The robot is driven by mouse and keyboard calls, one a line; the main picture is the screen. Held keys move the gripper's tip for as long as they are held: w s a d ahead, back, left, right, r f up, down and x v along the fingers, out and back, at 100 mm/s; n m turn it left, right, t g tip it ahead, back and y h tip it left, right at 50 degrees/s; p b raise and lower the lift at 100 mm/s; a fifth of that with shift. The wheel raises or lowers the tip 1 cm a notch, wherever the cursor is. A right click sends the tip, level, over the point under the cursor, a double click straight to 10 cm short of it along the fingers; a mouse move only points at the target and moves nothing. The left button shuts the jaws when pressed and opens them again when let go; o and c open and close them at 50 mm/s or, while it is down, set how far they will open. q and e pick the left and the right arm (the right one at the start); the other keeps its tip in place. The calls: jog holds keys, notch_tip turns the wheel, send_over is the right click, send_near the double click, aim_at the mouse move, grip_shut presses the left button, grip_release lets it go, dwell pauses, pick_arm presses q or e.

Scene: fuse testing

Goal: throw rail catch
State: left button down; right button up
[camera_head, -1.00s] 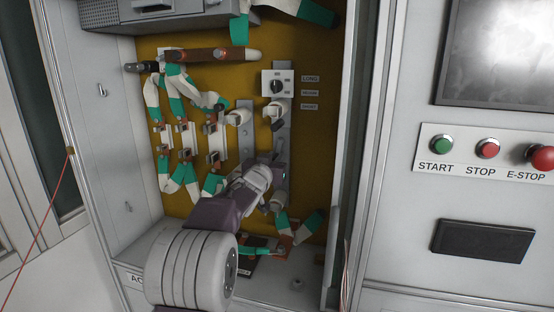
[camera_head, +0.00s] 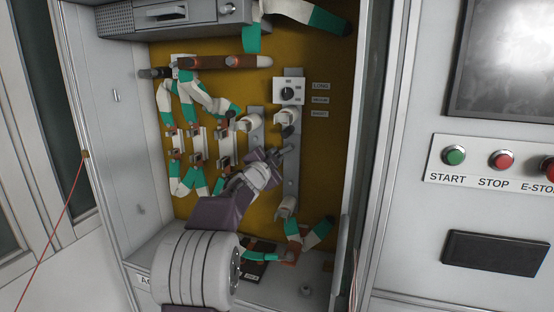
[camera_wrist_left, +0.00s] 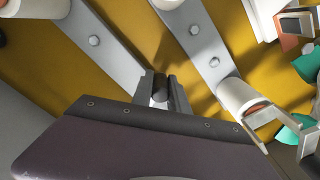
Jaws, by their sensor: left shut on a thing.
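My left gripper (camera_head: 284,152) reaches into the open cabinet in front of the right-hand metal rail (camera_head: 292,183). In the left wrist view its fingers (camera_wrist_left: 161,88) are shut on a small dark cylindrical piece (camera_wrist_left: 160,84), apparently the rail catch. The rail (camera_wrist_left: 200,48) runs just beyond it. Above the gripper in the head view, a white holder (camera_head: 286,117) and a dark part sit on the rail. Another white holder (camera_head: 286,207) sits at its lower end. The exact contact between catch and rail is hidden by the fingers. My right gripper is out of view.
A second rail (camera_head: 256,140) stands left of the gripper. A rotary switch (camera_head: 288,92) is above. Several fuse clips with green-and-white cables fill the left of the yellow back panel (camera_head: 325,155). The cabinet's right wall (camera_head: 366,160) is near; a START/STOP panel (camera_head: 480,160) lies beyond.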

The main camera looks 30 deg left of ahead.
pick_arm(q)
jog(key=shift+a+r+m, duration=0.15)
jog(key=shift+r+m, duration=0.15)
jog(key=shift+m, duration=0.6)
jog(key=shift+r, duration=0.1)
jog(key=c, duration=1.3)
grip_release()
jog(key=shift+s, duration=0.1)
jog(key=shift+s, duration=0.35)
jog(key=b+v, duration=0.1)
jog(key=v, duration=0.7)
jog(key=shift+s, duration=0.1)
